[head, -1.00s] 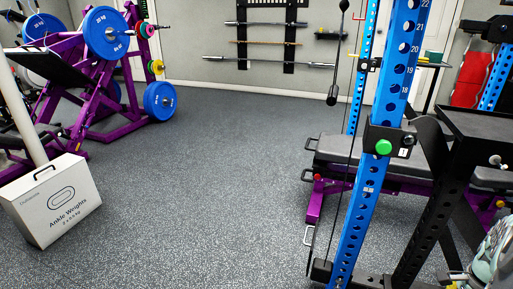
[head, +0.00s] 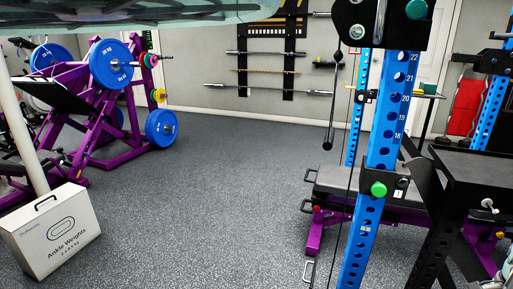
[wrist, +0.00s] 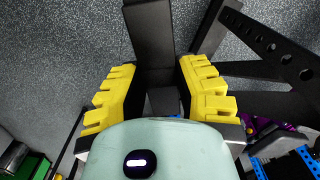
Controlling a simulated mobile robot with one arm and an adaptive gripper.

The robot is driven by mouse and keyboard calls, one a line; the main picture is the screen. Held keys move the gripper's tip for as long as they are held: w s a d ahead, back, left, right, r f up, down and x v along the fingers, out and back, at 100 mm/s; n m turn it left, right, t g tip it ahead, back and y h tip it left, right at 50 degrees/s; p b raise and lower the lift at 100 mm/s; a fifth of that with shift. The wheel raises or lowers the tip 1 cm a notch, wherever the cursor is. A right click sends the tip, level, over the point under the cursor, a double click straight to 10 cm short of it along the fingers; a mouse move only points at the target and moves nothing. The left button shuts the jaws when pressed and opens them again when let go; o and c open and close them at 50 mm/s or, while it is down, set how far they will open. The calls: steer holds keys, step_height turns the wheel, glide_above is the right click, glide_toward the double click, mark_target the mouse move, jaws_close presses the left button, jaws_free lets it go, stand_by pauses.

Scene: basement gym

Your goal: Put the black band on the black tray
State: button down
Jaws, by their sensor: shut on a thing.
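My gripper (wrist: 158,85) shows in the wrist view, with a yellow ridged finger on either side. It is shut on a dark piece, which I take to be the black band (wrist: 153,76). The band's outline merges with dark parts behind it, so its full shape is unclear. The gripper and band do not show in the head view. The black tray (head: 476,163) is at the right of the head view, a flat dark top beside the blue rack post. Its visible top looks bare.
A blue rack post (head: 384,130) with a green knob stands left of the tray. A grey bench (head: 360,185) on a purple frame is behind it. A white ankle-weights box (head: 52,232) and purple weight machine (head: 100,115) are at left. The middle floor (head: 220,190) is clear.

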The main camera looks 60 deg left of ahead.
steer(key=shift+n, duration=0.3)
steer(key=shift+w+d+r+p, duration=0.15)
steer(key=shift+r+p, duration=0.3)
steer(key=shift+r, duration=0.4)
steer(key=shift+w+r+p, duration=0.2)
steer(key=shift+r+p, duration=0.2)
steer(key=shift+r, duration=0.5)
steer(key=shift+w+d+r+p, duration=0.15)
steer(key=shift+r+p, duration=0.3)
steer(key=shift+r, duration=0.4)
steer(key=shift+w+a, duration=0.1)
steer(key=shift+w, duration=0.15)
steer(key=shift+r, duration=0.25)
